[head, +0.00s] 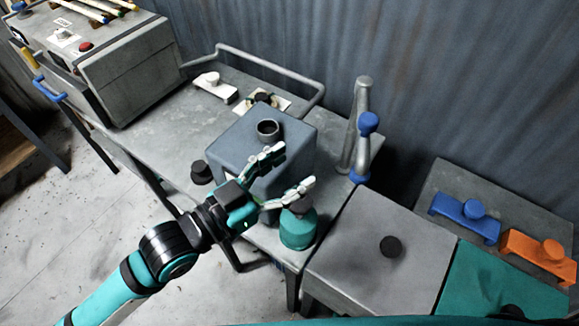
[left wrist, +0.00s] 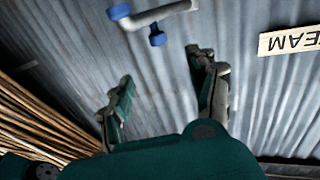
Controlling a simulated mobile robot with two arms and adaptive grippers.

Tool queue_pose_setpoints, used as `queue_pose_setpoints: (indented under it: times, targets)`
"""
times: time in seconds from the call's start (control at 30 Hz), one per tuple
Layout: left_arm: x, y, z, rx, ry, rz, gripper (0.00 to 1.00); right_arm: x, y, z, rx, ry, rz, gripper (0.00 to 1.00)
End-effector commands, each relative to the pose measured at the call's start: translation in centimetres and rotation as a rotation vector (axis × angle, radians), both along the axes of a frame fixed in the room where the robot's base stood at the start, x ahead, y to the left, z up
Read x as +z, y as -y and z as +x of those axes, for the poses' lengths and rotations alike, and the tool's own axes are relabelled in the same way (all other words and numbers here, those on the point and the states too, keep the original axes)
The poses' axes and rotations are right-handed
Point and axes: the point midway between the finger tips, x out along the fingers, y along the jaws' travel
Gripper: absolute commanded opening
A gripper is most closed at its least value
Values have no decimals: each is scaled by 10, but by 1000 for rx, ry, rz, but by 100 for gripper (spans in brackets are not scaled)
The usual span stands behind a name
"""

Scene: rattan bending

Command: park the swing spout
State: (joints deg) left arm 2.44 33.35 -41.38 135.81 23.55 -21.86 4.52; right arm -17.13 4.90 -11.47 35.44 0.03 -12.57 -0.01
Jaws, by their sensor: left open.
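The swing spout (head: 363,150) is a grey pipe on an upright post at the back right of the bench. It has a blue knob near its top and a blue tip low down. My left gripper (head: 290,170) is open and empty, left of the spout and apart from it, in front of the blue-grey tank. In the left wrist view the spout (left wrist: 160,14) shows at the top with its blue ends, beyond the open fingers (left wrist: 160,90). My right gripper is not in view.
A blue-grey tank (head: 235,140) with a round filler neck and a teal canister (head: 298,230) stand close to my left gripper. A grey-topped cabinet (head: 350,245) is to the right. A bent rail (head: 270,65) runs along the bench's back, near the corrugated wall (head: 440,60).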

Motion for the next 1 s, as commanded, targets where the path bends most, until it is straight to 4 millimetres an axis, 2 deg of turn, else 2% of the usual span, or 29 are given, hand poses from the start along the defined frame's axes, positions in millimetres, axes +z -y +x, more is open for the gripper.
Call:
queue_pose_setpoints:
  times: [0.43,1.0]
  targets:
    - [-1,-52,-36,0,-3,3,59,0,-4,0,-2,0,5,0]
    - [0,-57,-40,-1,0,0,59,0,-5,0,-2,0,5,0]
